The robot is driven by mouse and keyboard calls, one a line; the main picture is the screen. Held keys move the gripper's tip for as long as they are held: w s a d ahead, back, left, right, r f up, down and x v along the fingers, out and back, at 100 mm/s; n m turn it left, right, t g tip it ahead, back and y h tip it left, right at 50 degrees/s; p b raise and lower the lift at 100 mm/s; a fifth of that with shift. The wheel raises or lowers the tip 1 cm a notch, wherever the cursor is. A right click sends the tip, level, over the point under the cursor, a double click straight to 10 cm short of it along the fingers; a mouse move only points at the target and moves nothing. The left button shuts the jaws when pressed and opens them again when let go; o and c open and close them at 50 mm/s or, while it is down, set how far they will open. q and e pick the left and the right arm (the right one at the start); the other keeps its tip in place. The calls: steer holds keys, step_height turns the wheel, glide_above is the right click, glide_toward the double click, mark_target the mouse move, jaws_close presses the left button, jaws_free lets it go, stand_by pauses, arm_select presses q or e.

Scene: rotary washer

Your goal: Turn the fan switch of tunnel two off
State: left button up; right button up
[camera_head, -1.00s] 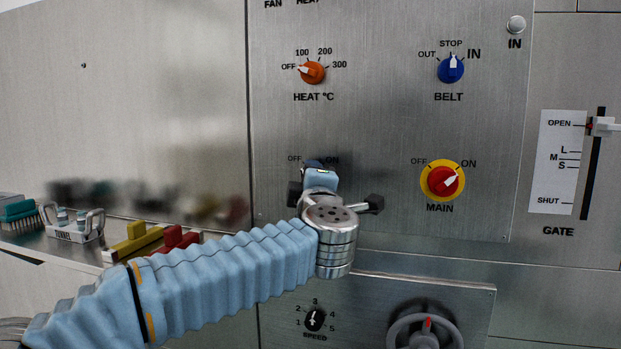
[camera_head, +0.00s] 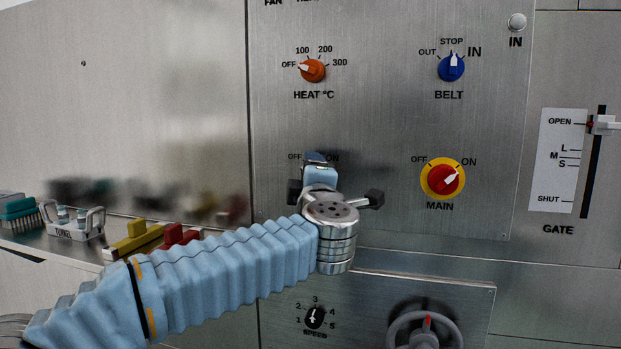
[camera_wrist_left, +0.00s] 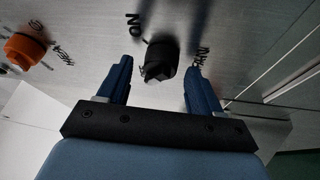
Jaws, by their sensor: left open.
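A black rotary knob (camera_wrist_left: 160,60) sits on the steel panel between the spread fingers of my left gripper (camera_wrist_left: 159,72) in the left wrist view. The fingers stand on either side of it, with gaps showing. An upside-down ON label lies beside the knob. I cannot tell which mark the knob points to. In the head view my left gripper (camera_head: 319,172) is in front of the panel below the HEAT dial, over the spot with OFF and ON marks, and hides the knob and its name. My right gripper is not in view.
The panel also bears an orange HEAT dial (camera_head: 312,70), a blue BELT knob (camera_head: 451,67) and a red and yellow MAIN switch (camera_head: 443,179). A SPEED dial (camera_head: 314,317) and a grey handwheel (camera_head: 425,328) are below. Brushes (camera_head: 137,238) lie on the left ledge.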

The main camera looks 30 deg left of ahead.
arm_select(q)
steer(key=b+v, duration=0.1)
steer(key=v, duration=1.3)
steer(key=shift+b, duration=0.35)
steer(key=shift+w, duration=0.1)
